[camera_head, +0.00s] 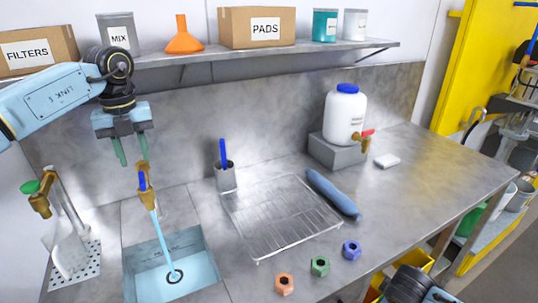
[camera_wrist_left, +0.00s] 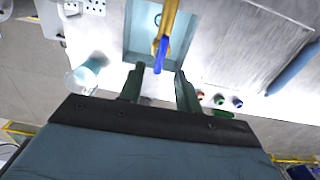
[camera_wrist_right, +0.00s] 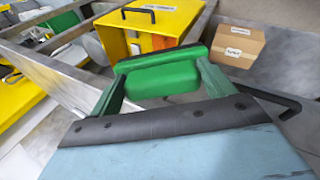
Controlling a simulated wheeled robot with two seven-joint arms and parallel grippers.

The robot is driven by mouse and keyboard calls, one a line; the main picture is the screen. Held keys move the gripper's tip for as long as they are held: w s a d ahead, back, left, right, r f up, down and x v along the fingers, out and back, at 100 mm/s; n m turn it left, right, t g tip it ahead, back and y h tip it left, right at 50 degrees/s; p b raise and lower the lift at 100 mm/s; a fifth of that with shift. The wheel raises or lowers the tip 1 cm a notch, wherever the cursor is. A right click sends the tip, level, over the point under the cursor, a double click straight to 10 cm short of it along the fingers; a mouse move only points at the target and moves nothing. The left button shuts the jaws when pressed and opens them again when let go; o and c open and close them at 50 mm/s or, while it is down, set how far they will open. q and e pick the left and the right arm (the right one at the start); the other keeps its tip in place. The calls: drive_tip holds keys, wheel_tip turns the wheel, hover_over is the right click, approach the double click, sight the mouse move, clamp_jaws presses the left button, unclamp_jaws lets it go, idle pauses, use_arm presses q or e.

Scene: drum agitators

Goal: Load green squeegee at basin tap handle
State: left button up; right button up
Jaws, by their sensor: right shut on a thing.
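The basin tap (camera_head: 143,168) is brass with a blue handle (camera_head: 142,181), and water runs from it into the basin (camera_head: 130,268). My left gripper (camera_head: 133,160) is open and empty just above the tap. In the left wrist view the blue handle (camera_wrist_left: 161,54) shows just beyond and between the open fingertips (camera_wrist_left: 160,84). My right gripper (camera_wrist_right: 163,78) is shut on a green block-like thing (camera_wrist_right: 160,80), seen in the right wrist view; I cannot tell for sure that it is the squeegee. In the head view only my right wrist shows at the bottom edge.
A second brass tap with a green knob (camera_head: 39,201) stands at the left. A shelf (camera_head: 215,54) runs above. The right part of the counter is mostly clear.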

sight(141, 177)
use_arm(q)
drive_tip(key=shift+f, duration=2.75)
clamp_jaws()
